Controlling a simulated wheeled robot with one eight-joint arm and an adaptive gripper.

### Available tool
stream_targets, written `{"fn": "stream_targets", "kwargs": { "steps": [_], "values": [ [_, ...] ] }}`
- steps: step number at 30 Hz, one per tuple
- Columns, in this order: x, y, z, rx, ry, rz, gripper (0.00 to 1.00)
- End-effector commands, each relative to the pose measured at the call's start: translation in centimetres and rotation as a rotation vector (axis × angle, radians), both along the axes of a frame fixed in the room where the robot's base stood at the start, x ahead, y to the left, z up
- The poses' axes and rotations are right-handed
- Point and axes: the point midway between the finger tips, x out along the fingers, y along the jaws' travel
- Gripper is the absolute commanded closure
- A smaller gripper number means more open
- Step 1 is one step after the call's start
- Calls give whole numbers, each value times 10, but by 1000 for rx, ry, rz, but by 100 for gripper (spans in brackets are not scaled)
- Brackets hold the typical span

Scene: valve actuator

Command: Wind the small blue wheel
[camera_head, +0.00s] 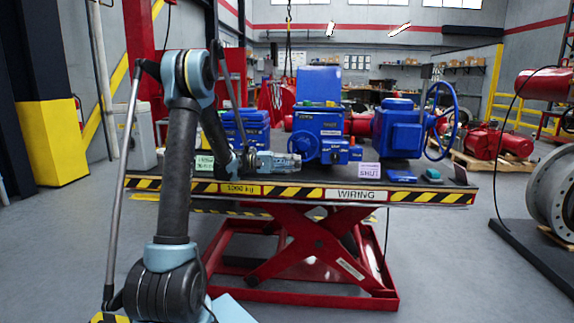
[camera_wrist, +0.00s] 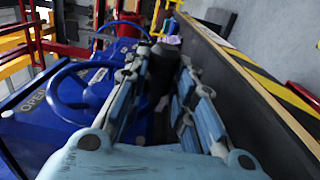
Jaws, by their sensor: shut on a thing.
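The small blue wheel (camera_head: 305,147) is on the front of a blue valve actuator (camera_head: 319,121) on the lift table. In the wrist view, the wheel's rim (camera_wrist: 62,78) is left of my fingers, by the word OPEN. My gripper (camera_head: 297,160) reaches in from the left, low at the wheel's front. In the wrist view, my gripper (camera_wrist: 163,66) has its fingers on both sides of a dark, upright, knob-like piece (camera_wrist: 161,68) near the rim. It looks like the wheel's handle, but its join to the rim is hidden by the left finger.
A second blue actuator (camera_head: 397,128) with a larger blue handwheel (camera_head: 442,118) stands to the right. A blue case (camera_head: 247,124) is to the left. The lift table's striped front edge (camera_head: 410,196) runs below my gripper.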

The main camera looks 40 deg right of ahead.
Motion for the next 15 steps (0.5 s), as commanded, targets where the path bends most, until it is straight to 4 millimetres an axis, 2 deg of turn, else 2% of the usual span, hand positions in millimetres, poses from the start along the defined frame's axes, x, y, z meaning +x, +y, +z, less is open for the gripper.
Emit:
{"fn": "stream_targets", "kwargs": {
  "steps": [10, 11, 12, 13, 15],
  "values": [
    [-1, 2, -3, 4, -5, -3, 100],
    [-1, 2, -3, 4, -5, -3, 70],
    [-1, 1, -3, 4, -5, -3, 60],
    [-1, 1, -3, 4, -5, -3, 56],
    [-1, 1, -2, 3, -4, -3, 56]
  ]
}}
